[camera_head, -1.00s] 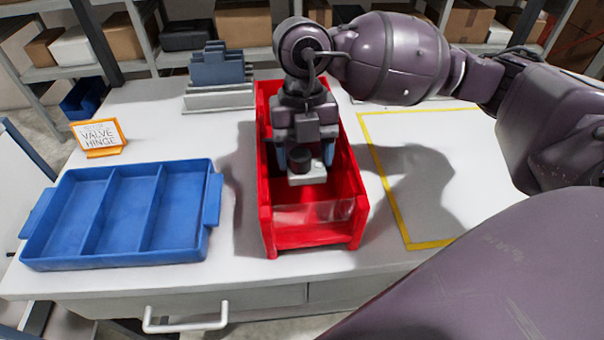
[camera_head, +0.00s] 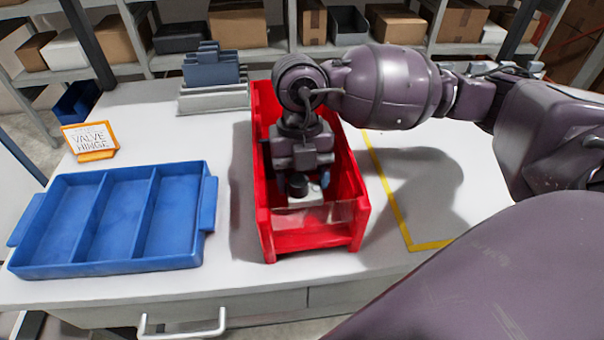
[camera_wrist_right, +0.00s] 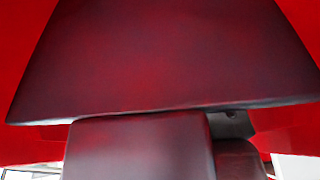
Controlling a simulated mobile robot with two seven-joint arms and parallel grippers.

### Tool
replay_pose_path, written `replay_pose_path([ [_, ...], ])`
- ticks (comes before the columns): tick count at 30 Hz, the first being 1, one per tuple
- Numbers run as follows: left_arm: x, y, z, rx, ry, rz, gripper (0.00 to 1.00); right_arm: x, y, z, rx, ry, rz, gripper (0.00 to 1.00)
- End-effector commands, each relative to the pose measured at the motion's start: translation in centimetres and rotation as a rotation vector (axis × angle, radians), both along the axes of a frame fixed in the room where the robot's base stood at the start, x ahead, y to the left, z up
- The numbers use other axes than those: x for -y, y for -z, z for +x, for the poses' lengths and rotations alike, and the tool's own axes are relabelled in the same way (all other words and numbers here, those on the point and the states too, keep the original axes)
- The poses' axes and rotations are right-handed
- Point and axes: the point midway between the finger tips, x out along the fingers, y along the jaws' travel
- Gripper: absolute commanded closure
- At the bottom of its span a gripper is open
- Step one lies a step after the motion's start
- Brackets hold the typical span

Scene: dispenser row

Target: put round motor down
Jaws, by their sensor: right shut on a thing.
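My right gripper (camera_head: 303,180) reaches down into the open red bin (camera_head: 262,225) on the white table. It is shut on a small part with a dark round body and a pale base, which looks like the round motor (camera_head: 298,186). The motor is inside the bin, toward its front, behind the clear front panel. Whether it touches the bin floor cannot be told. The fingertips are mostly hidden by the wrist and the part. The right wrist view shows only large dark surfaces close up with red bin walls around. My left gripper is not in view.
A blue tray (camera_head: 113,268) with three empty compartments lies left of the bin. Behind it stand an orange-framed sign (camera_head: 90,141) and a grey stepped rack (camera_head: 213,98). A yellow outline (camera_head: 392,195) marks the table on the right, under my arm. Shelves with boxes stand behind.

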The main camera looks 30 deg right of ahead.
Motion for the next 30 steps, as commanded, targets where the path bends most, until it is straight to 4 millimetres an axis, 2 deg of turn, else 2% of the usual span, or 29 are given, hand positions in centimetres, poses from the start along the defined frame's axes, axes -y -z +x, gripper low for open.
replay_pose_path([
  [12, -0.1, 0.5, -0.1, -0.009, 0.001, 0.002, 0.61, 0.0, 0.8, 0.0, -0.001, 0.0, 0.0, 0.67],
  [13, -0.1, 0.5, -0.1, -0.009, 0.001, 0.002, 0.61, 0.0, 0.8, 0.0, -0.001, 0.0, 0.0, 0.34],
  [17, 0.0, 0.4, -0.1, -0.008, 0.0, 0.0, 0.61, 0.0, 0.8, 0.0, -0.001, 0.0, 0.0, 0.14],
  [18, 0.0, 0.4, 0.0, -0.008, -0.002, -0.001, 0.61, 0.0, 0.8, 0.0, -0.001, 0.0, 0.0, 0.11],
  [26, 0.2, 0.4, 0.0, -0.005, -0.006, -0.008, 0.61, 0.0, 0.7, 0.0, 0.0, 0.0, 0.0, 0.11],
  [30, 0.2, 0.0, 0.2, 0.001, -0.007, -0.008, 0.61, 0.0, -0.3, 0.0, 0.004, -0.001, 0.001, 0.11],
])
